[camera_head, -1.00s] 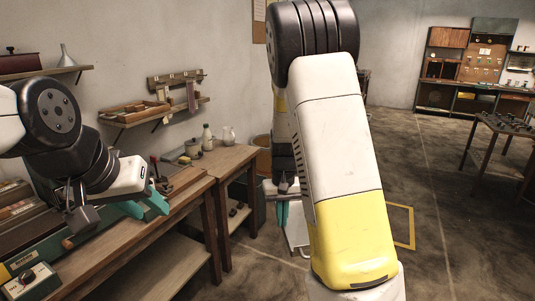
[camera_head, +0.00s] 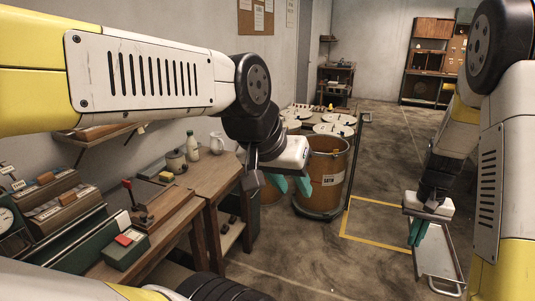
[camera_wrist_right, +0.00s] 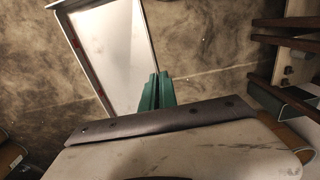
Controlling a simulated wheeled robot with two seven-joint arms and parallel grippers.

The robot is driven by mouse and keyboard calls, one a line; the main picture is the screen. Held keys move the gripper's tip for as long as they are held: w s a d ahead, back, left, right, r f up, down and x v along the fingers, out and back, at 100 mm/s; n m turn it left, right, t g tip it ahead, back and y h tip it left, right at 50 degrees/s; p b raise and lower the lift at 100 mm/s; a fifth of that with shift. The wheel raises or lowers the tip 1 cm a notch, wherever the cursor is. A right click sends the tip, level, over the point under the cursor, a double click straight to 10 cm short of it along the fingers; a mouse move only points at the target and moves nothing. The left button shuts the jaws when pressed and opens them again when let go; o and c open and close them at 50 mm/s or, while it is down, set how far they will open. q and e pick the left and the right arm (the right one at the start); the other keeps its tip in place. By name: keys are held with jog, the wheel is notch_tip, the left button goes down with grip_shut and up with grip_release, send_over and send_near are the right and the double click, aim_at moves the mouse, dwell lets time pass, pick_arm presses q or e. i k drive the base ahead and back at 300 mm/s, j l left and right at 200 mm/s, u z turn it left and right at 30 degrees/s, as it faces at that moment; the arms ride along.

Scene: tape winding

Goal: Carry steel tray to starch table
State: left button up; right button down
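The steel tray (camera_head: 438,262) hangs tilted low at the right of the head view. In the right wrist view, the tray (camera_wrist_right: 112,50) reaches away from my fingers. My right gripper (camera_head: 417,233) has its green fingers close together at the tray's edge, and appears shut on it; its fingers also show in the wrist view (camera_wrist_right: 157,90). My left gripper (camera_head: 291,184) is empty, its fingers apart, in front of a brown drum. A wooden table (camera_head: 208,178) at the left carries a jug, bottle and pot; no label shows whether it is the starch table.
The brown drum (camera_head: 323,178) stands beyond the wooden table, with more lidded drums (camera_head: 333,130) behind it. A yellow floor outline (camera_head: 375,225) lies beside the tray. A green-based device (camera_head: 126,246) sits on the near-left bench. Open floor (camera_head: 385,140) lies ahead.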

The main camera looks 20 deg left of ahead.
aim_at(216, 173)
jog(key=i+j, duration=0.15)
jog(key=i, duration=0.7)
jog(key=i+j, duration=0.2)
jog(key=i, duration=0.65)
jog(key=i+u, duration=0.45)
jog(key=i, duration=0.25)
jog(key=i+l+u, duration=0.25)
jog(key=i+u, duration=0.25)
jog(key=i, duration=0.2)
jog(key=u, duration=2.65)
jog(key=i+l, duration=0.4)
jog(key=l, duration=0.15)
